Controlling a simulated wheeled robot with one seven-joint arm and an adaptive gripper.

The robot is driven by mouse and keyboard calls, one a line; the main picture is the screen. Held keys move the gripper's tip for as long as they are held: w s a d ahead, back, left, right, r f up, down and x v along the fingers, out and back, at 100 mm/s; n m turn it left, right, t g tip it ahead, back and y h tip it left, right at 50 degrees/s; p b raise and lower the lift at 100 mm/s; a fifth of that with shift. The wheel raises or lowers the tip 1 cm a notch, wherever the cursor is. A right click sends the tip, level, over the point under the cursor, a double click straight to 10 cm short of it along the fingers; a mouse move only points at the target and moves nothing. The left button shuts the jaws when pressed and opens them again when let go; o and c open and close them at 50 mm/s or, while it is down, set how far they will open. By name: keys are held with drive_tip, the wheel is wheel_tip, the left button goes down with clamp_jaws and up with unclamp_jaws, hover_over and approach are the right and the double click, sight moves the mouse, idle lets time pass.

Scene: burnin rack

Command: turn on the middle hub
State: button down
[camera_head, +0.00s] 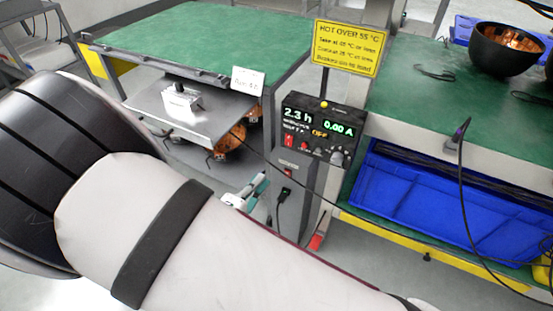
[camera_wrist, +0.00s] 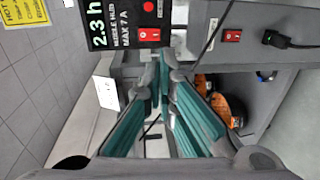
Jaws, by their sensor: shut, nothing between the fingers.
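Contact cannot be told. In the head view my gripper (camera_head: 262,178) is below and left of the hub, mostly behind my arm.
A second red switch (camera_wrist: 232,36) and a black plug (camera_wrist: 285,40) are on the grey post below the hub. A yellow sign (camera_head: 350,48) stands above the hub. A metal shelf (camera_head: 150,118) is left; a blue bin (camera_head: 420,200) is right. Cables hang nearby.

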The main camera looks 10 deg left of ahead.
sight(289, 144)
drive_tip(key=b+x, duration=0.2)
drive_tip(key=x, duration=1.1)
drive_tip(key=shift+w+d, duration=0.15)
drive_tip(key=shift+w, duration=0.25)
drive_tip(key=shift+f+b, duration=0.1)
drive_tip(key=shift+b, duration=0.2)
